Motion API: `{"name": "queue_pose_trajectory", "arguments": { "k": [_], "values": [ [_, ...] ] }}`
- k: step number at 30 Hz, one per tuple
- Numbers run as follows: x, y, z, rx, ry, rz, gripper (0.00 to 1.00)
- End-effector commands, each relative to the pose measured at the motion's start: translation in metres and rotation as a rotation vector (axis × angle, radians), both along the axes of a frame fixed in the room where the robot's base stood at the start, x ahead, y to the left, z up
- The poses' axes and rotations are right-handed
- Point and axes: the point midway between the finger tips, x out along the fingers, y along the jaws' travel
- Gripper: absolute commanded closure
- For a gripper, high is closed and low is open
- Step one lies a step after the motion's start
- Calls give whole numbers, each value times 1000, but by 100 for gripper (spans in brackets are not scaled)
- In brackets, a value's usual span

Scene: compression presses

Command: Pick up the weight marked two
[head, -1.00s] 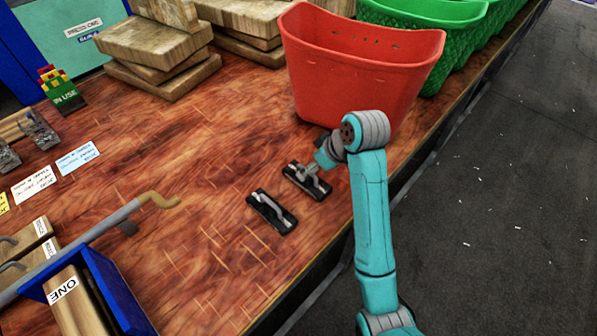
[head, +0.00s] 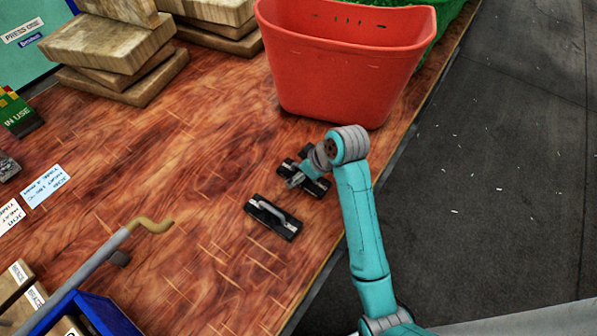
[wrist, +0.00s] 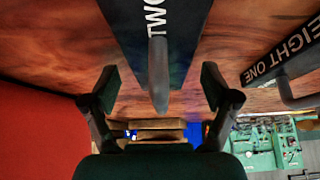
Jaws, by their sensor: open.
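The weight marked two is a black bar with white "TWO" lettering (wrist: 146,25) and a grey handle, at the top middle of the wrist view. In the head view this weight (head: 320,189) lies on the wooden bench, partly hidden by my gripper (head: 295,179). My gripper (wrist: 157,88) is open, with one finger on each side of the handle. I cannot tell whether the fingers touch it. The weight marked one (head: 285,227) lies nearer, apart from it; its "EIGHT ONE" lettering shows at the right of the wrist view (wrist: 258,72).
A red bin (head: 345,75) stands just behind the weights. Wooden blocks (head: 110,60) are stacked at the back left. A grey bar with a yellowish hooked end (head: 152,226) sticks out at the left. The bench's edge runs close to the right.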

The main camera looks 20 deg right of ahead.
Motion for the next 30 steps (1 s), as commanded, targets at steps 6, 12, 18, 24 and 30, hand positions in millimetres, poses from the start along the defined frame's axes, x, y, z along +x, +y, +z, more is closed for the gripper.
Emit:
{"name": "queue_pose_trajectory", "arguments": {
  "k": [6, 12, 18, 24, 30],
  "values": [
    [0, 0, 0, 0, 0, 0, 31],
    [0, 0, 0, 0, 0, 0, 81],
    [1, 0, 2, 0, -5, 0, 100],
    [2, 1, 3, 0, -5, 0, 100],
    [11, 5, 19, 0, -7, 1, 100]
  ]
}}
